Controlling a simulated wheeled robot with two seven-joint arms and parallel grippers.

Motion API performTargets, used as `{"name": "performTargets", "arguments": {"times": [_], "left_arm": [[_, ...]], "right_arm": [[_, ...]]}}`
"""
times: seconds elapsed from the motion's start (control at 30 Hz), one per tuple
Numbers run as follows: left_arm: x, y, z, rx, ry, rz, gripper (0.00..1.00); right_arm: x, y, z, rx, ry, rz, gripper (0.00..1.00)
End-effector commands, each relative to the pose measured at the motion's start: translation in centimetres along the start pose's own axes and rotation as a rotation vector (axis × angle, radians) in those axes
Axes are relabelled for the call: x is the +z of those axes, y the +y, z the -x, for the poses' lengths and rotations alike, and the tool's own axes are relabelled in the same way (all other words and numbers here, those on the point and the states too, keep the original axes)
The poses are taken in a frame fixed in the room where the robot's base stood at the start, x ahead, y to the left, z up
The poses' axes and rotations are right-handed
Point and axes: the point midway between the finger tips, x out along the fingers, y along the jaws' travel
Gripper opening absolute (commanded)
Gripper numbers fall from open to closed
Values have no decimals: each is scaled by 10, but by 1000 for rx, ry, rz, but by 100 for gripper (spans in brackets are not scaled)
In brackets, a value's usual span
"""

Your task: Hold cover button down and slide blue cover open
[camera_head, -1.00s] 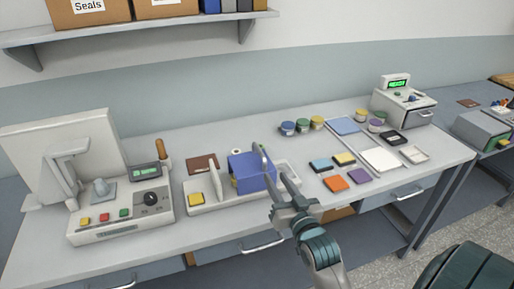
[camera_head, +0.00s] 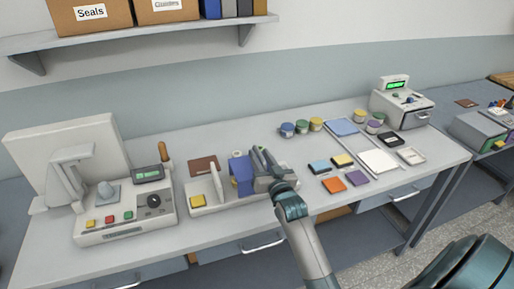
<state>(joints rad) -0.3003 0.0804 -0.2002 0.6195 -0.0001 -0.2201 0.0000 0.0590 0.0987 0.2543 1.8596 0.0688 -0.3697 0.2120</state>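The blue cover (camera_head: 241,174) stands on the light tray fixture (camera_head: 230,202) in the middle of the bench. A yellow button (camera_head: 197,201) is at the fixture's left front, and a white upright plate (camera_head: 217,180) stands between button and cover. My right gripper (camera_head: 261,157) is at the right side of the blue cover and hides part of it. Its fingers look close together; I cannot tell whether they touch or grip the cover. Nothing is on the yellow button. My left gripper is not in view.
A control machine (camera_head: 125,215) with coloured buttons stands left of the fixture. A brown square (camera_head: 203,166) lies behind the fixture. Coloured tiles (camera_head: 333,184), a white tray (camera_head: 379,161) and round jars (camera_head: 302,127) lie to the right. The front bench edge is clear.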

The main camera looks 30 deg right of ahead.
Motion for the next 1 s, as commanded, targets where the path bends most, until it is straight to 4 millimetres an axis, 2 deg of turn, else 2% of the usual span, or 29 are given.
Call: {"name": "performTargets", "arguments": {"times": [0.1,0.3,0.67,0.7,0.8,1.0], "left_arm": [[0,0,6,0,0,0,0],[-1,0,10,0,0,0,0],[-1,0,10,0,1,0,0],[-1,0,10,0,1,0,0],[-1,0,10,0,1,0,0],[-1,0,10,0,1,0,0]], "right_arm": [[-2,0,-17,0,-1,0,31],[-1,0,-32,0,0,0,31],[0,0,-35,0,0,0,31],[0,0,-35,0,0,0,26],[0,0,-35,0,0,0,2],[0,1,-35,0,0,0,0]]}}
